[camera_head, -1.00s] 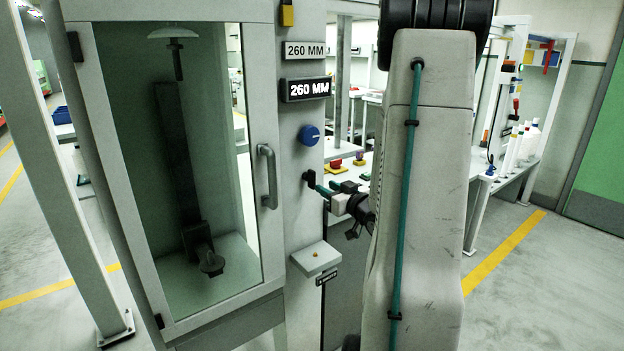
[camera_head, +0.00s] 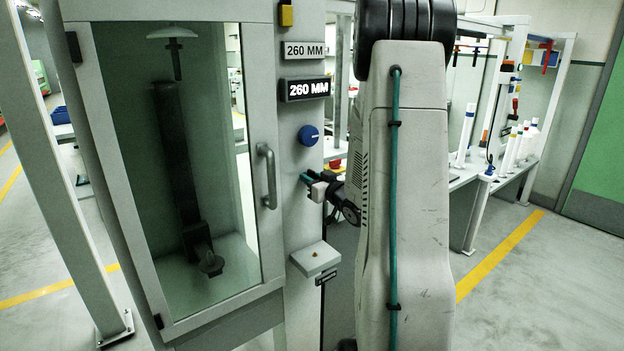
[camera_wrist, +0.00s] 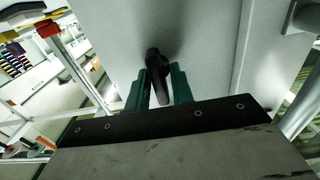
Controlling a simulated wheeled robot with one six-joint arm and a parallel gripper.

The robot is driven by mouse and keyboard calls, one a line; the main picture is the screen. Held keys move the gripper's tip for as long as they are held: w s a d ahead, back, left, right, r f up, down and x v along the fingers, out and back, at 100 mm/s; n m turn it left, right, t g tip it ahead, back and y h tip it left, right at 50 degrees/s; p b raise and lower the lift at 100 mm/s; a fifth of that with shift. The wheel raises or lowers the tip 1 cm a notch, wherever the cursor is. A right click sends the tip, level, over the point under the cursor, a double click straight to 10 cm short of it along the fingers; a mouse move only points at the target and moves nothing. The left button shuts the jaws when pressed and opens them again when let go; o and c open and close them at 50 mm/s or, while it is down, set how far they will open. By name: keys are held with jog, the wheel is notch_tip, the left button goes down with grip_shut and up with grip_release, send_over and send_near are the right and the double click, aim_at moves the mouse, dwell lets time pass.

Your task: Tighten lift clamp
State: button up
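The lift clamp's lever (camera_wrist: 158,78) is black and stands out from the pale column in the wrist view. My gripper (camera_wrist: 161,85) has its two teal fingers on either side of this lever, the left one very close to it and a narrow gap showing on the right. The fingers look open around the lever. In the head view my gripper (camera_head: 309,179) is at the column's front, below the blue knob (camera_head: 308,135); there the lever is hidden by my gripper.
A glass-doored cabinet (camera_head: 185,295) with a door handle (camera_head: 268,175) stands left of the column. A small pale ledge (camera_head: 315,258) juts out below my gripper. A yellow button (camera_head: 286,15) is at the top. Benches with bottles stand behind right; the floor at right is clear.

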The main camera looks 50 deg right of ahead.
jog(key=shift+c, duration=0.6)
jog(key=m, duration=0.4)
jog(key=shift+d, duration=0.15)
jog(key=m, duration=0.4)
jog(key=shift+s+d+f+m, duration=0.1)
jog(key=shift+m, duration=0.2)
jog(key=m, duration=0.4)
jog(key=shift+f, duration=0.1)
jog(key=m, duration=0.5)
jog(key=shift+d+f, duration=0.1)
jog(key=shift+f, duration=0.05)
jog(key=shift+m, duration=0.3)
